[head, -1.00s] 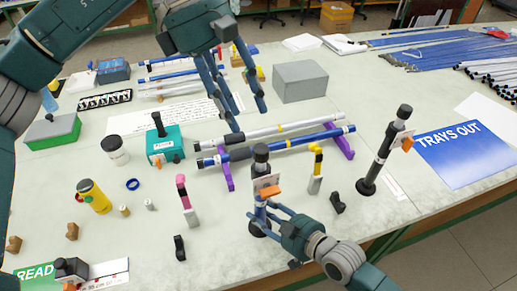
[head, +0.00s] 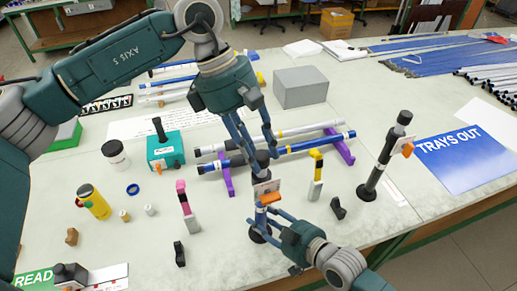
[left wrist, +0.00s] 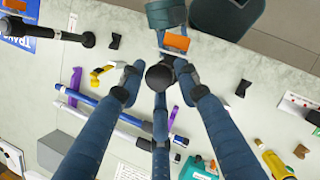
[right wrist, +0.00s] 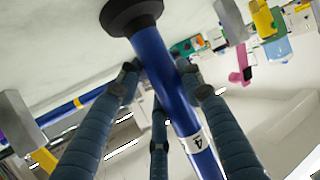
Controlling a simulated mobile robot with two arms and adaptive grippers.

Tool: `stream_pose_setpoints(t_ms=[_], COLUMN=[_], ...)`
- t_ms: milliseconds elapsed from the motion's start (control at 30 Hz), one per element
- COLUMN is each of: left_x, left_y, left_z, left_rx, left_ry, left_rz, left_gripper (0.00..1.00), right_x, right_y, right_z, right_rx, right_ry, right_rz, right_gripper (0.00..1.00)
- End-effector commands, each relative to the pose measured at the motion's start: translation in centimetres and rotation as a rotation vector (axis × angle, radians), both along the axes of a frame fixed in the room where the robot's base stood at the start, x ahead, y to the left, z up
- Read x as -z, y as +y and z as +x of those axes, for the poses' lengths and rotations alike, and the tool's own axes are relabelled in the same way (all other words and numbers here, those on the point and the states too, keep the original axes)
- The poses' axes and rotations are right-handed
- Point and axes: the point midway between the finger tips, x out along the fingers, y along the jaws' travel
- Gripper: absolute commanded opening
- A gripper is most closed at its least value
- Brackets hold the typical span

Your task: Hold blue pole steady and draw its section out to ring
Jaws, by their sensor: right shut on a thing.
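The blue pole (head: 261,215) stands upright near the table's front, with a dark round base (right wrist: 132,12), a black top cap (left wrist: 160,75), an orange clip (head: 270,198) and a pale card. A white label marked 4 (right wrist: 194,140) is on its blue tube. My right gripper (head: 265,221) is shut around the tube low down, just above the base. My left gripper (head: 259,150) is open over the pole's top, its fingers spread around the black cap with gaps beside it. I cannot see a ring mark on the pole.
A similar black pole (head: 378,165) stands to the right. Two poles lie on purple rests (head: 227,180) just behind. Close by stand a pink-topped tool (head: 186,205), a yellow-topped one (head: 316,175) and black clips (head: 338,208). A small blue ring (head: 133,190) lies at left.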

Motion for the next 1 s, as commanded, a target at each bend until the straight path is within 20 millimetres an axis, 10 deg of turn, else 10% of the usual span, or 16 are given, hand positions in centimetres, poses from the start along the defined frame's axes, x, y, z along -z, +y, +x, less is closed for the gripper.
stream_pose_setpoints(t_ms=[133,367,733,1000], left_x=[-0.1,-0.2,-7.1,-8.2], left_y=[-0.1,-0.1,-0.3,-0.2], left_z=[-0.1,-0.2,-0.1,-0.2], left_rx=[0.002,0.004,0.006,0.006], left_ry=[0.002,0.003,0.0,0.004], left_rz=[-0.001,-0.004,-0.004,-0.005], left_gripper=[0.0,0.0,0.0,0.0], right_x=[0.1,0.1,0.1,0.1], right_y=[0.0,0.0,-0.1,0.0], right_z=[0.0,0.0,0.0,0.0], right_rx=[0.0,0.001,0.002,0.002], right_ry=[0.002,0.003,0.005,0.005], right_rz=[-0.001,0.001,0.001,0.001], right_gripper=[0.0,0.0,0.0,0.0])
